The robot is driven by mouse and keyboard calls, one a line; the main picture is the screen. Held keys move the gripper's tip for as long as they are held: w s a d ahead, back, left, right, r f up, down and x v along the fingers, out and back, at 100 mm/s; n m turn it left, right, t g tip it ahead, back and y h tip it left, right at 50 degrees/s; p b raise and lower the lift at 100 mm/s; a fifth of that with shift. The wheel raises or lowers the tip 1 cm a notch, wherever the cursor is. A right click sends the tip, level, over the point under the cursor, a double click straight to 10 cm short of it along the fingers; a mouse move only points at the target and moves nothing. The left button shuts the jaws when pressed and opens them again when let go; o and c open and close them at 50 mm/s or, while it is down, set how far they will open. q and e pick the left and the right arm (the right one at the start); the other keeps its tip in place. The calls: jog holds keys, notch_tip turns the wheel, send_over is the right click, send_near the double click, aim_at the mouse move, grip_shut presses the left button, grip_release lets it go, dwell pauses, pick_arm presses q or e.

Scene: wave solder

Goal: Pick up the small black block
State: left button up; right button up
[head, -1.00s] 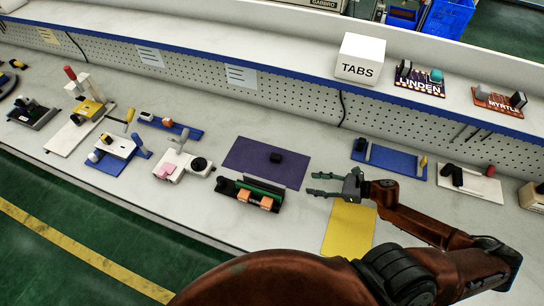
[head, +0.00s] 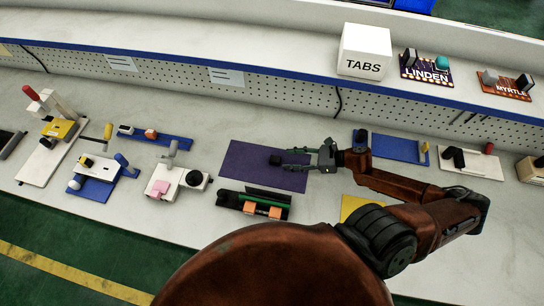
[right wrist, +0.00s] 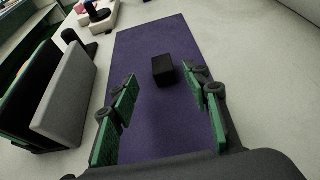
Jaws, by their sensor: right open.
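The small black block (head: 275,160) lies on the purple mat (head: 240,172). My right gripper (head: 284,161) reaches in from the right, with its fingertips close to the block in the head view. In the right wrist view the block (right wrist: 163,69) stands on the mat (right wrist: 137,45), ahead of and between the two open green-padded fingers (right wrist: 166,100). The fingers are apart and hold nothing. My left gripper is not in view.
A black and green fixture with orange pieces (head: 254,204) stands just in front of the mat. A yellow mat (head: 352,206) lies to its right. A blue board (head: 399,149) and several fixtures stand along the bench. The white TABS box (head: 364,51) is on the shelf.

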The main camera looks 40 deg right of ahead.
aim_at(279, 160)
jog(key=x, duration=0.3)
jog(key=shift+w+f, duration=0.1)
jog(key=shift+w, duration=0.1)
jog(key=shift+x, duration=1.1)
jog(key=shift+w+a+f, duration=0.15)
jog(key=shift+w+f, duration=0.1)
jog(key=shift+f, duration=0.1)
jog(key=shift+w+a, duration=0.1)
jog(key=c, duration=0.7)
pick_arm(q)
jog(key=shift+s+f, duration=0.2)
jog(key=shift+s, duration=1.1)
pick_arm(e)
grip_shut()
